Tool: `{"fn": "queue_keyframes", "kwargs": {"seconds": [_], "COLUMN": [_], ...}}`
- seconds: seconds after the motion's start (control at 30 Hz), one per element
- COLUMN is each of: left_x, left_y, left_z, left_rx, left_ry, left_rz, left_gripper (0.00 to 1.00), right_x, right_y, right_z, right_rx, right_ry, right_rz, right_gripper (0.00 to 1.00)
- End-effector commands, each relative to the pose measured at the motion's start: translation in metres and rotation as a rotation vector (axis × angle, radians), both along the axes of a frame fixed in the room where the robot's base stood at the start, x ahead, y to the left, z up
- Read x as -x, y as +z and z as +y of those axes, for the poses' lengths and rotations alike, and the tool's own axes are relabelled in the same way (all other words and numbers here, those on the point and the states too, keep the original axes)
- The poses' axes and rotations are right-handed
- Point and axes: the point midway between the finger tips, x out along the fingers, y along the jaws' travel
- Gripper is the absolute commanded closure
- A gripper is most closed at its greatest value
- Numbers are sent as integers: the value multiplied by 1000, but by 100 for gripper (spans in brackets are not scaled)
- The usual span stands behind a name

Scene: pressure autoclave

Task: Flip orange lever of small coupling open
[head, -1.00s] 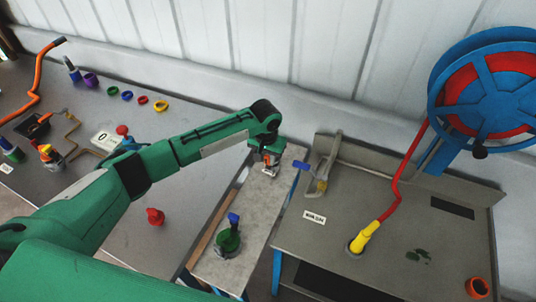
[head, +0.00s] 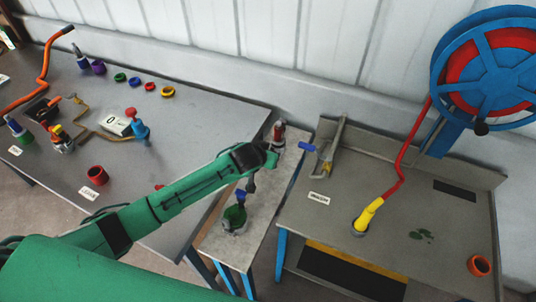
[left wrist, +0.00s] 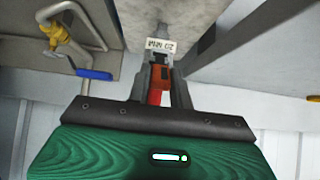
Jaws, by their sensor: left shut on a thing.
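The orange lever (left wrist: 155,94) of the small coupling lies between the fingers of my left gripper (left wrist: 160,65) in the left wrist view. The gripper is shut on it. In the head view a grey-and-red piece (head: 279,132), apparently the small coupling, rises just beyond my left wrist on the narrow bench (head: 290,162). The arm hides its lower part and most of the gripper. A white label (left wrist: 160,46) lies just past the fingertips in the wrist view. My right gripper is not in view.
A green coupling with a blue lever (head: 235,217) stands nearer on the narrow bench. A blue-handled valve (head: 311,147), also in the wrist view (left wrist: 94,74), is on the right bench. A yellow-ended red hose (head: 367,215) stands there too. The left table (head: 200,130) holds several fittings.

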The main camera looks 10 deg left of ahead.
Motion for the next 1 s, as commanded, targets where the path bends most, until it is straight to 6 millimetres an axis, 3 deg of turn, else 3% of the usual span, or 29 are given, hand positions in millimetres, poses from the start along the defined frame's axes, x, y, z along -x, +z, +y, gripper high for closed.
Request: {"fn": "queue_keyframes", "kwargs": {"seconds": [0.17,0.7,0.73,0.8,1.0], "left_x": [3,4,4,4,4], "left_y": [-5,-6,-6,-6,-6], "left_z": [1,1,1,1,1], "left_rx": [10,13,13,13,13], "left_ry": [1,1,1,1,1], "left_rz": [-48,-68,-68,-68,-69], "left_gripper": [100,100,73,59,56], "right_x": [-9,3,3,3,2], "right_y": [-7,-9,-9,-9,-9], "right_z": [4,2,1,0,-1], "right_rx": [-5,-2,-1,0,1], "right_ry": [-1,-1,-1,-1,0], "right_rz": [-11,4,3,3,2], "right_gripper": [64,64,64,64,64]}}
